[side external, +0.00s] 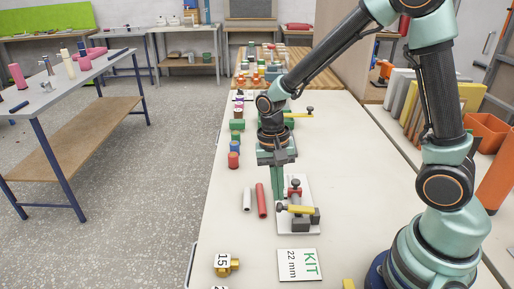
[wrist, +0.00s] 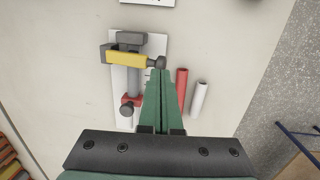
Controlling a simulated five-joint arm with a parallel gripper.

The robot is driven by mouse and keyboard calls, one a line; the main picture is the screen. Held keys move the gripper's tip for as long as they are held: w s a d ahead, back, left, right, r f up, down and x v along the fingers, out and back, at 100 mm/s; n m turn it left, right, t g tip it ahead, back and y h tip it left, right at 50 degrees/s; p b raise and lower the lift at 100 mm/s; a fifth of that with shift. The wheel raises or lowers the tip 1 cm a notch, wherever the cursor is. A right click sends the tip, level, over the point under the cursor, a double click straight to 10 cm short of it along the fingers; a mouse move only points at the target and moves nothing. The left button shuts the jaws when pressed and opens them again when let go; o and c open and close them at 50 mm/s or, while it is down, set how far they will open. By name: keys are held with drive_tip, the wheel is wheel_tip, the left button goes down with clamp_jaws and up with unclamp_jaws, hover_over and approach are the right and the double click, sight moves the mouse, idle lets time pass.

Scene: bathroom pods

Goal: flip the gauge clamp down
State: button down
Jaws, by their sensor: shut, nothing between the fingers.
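The gauge clamp stands on a white plate (side external: 309,193) in front of me. Its yellow lever (side external: 300,209) lies across the dark grey block (side external: 301,223) and ends in a black knob (side external: 280,207). The wrist view also shows the yellow lever (wrist: 127,59), the black knob (wrist: 160,62), a grey cylinder (wrist: 133,86) and a red part (wrist: 131,100). My gripper (side external: 277,196) points down beside the clamp, shut and empty. In the wrist view its fingertips (wrist: 160,72) are right by the knob; I cannot tell whether they touch it.
A red tube (side external: 261,200) and a white tube (side external: 247,199) lie left of the clamp. A KIT 22 mm card (side external: 298,265) and a brass fitting (side external: 227,264) are nearer the camera. Coloured pieces (side external: 234,160) line the table's left edge. The table right of the clamp is clear.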

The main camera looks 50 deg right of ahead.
drive_tip(key=shift+f, duration=0.4)
drive_tip(key=shift+a+f, duration=0.2)
drive_tip(key=shift+f, duration=0.1)
drive_tip(key=shift+w+a+f+g, duration=0.2)
drive_tip(key=shift+f+g, duration=0.1)
drive_tip(key=shift+f, duration=0.2)
drive_tip(key=shift+d, duration=0.1)
drive_tip(key=w+r, duration=0.3)
drive_tip(key=r, duration=1.1)
wheel_tip(320, 180, up, 5)
drive_tip(key=n+t, duration=0.8)
drive_tip(key=n, duration=0.1)
hover_over(300, 209)
drive_tip(key=shift+r, duration=0.2)
